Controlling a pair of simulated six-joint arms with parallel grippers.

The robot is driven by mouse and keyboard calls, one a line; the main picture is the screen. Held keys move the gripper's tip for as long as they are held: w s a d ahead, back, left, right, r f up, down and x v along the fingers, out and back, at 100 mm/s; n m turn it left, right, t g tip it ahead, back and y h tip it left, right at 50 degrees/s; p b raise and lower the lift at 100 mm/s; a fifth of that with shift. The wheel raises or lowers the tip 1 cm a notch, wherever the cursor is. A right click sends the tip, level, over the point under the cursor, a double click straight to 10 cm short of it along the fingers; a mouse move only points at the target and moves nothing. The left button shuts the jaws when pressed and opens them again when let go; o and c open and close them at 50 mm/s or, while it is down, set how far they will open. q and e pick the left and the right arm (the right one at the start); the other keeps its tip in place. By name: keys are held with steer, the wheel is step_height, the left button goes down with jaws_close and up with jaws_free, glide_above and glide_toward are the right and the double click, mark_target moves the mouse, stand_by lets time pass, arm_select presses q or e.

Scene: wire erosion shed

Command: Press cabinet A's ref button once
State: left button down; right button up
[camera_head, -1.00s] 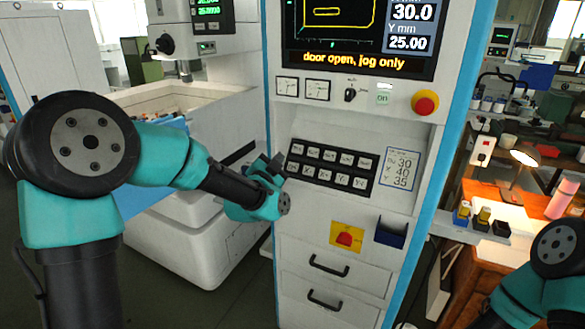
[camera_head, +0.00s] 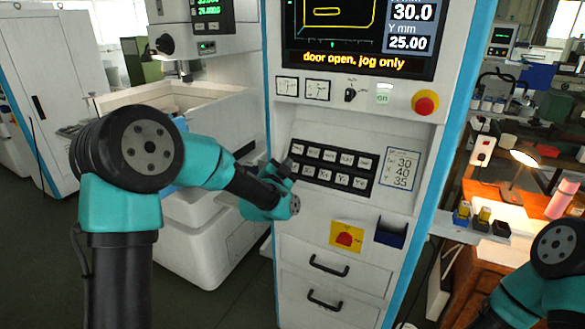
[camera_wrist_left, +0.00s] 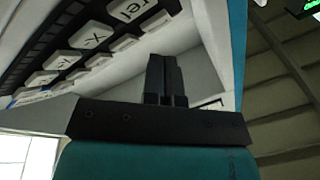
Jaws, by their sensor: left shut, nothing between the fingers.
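A white control cabinet with blue edges (camera_head: 428,160) stands in the middle of the head view; no letter A is readable on it. Its sloped black keypad (camera_head: 331,168) carries two rows of white keys. My right gripper is out of view.
The cabinet also has a red knob (camera_head: 425,103), a red and yellow switch (camera_head: 346,237) and a dark blue bin (camera_head: 390,232). The screen (camera_head: 362,35) reads "door open, jog only". A lamp-lit bench (camera_head: 500,205) stands at right, a white machine at left.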

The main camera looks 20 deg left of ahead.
arm_select(q)
steer(key=shift+w+d+f, duration=0.2)
steer(key=shift+w+f, duration=0.55)
steer(key=shift+w, duration=0.3)
steer(key=shift+w, duration=0.1)
stand_by(1.3)
steer(key=shift+w+f, duration=0.2)
steer(key=shift+f, duration=0.05)
steer(key=shift+w+d+f, duration=0.1)
steer(key=shift+w+f, duration=0.1)
steer(key=shift+w, duration=0.1)
stand_by(0.8)
stand_by(0.4)
steer(key=shift+s+r, duration=0.45)
steer(key=shift+s, duration=0.2)
steer(key=s+r, duration=0.1)
steer(key=s, duration=0.1)
steer(key=s+a+r, duration=0.1)
steer(key=s+r, duration=0.1)
stand_by(0.5)
